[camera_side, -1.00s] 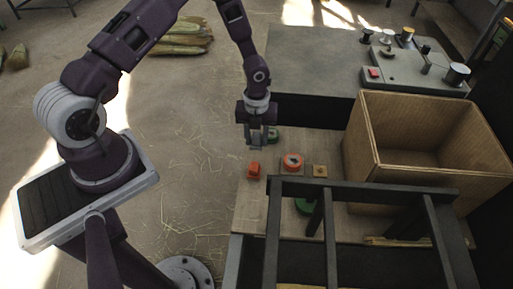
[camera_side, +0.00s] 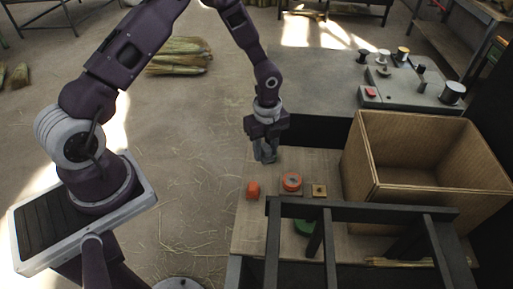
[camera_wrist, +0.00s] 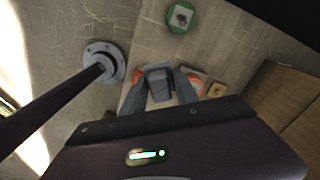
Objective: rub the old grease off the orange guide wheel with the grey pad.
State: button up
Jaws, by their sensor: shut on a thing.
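My gripper (camera_side: 266,156) is shut on the grey pad (camera_wrist: 158,78). It holds the pad above the board, behind and left of the wheel in the side view, apparently apart from it. Grease cannot be told clearly at this size.
A cardboard box (camera_side: 425,185) stands at right.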

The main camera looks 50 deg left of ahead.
aim_at(285, 180)
jog(key=w+d+r+n, duration=0.2)
jog(key=d+n, duration=0.4)
jog(key=n, duration=0.6)
jog(key=shift+s+f, duration=0.15)
jog(key=shift+f, duration=1.5)
jog(key=shift+s+f, duration=0.1)
jog(key=shift+f, duration=1.55)
jog(key=shift+w+d+f, duration=0.15)
jog(key=shift+d+f, duration=0.05)
jog(key=shift+f, duration=0.2)
jog(key=shift+w+d+f, duration=0.15)
jog(key=shift+f, duration=0.2)
grip_shut()
jog(key=shift+w+d, duration=1.85)
jog(key=shift+s+a, duration=2.2)
notch_tip(285, 180, up, 8)
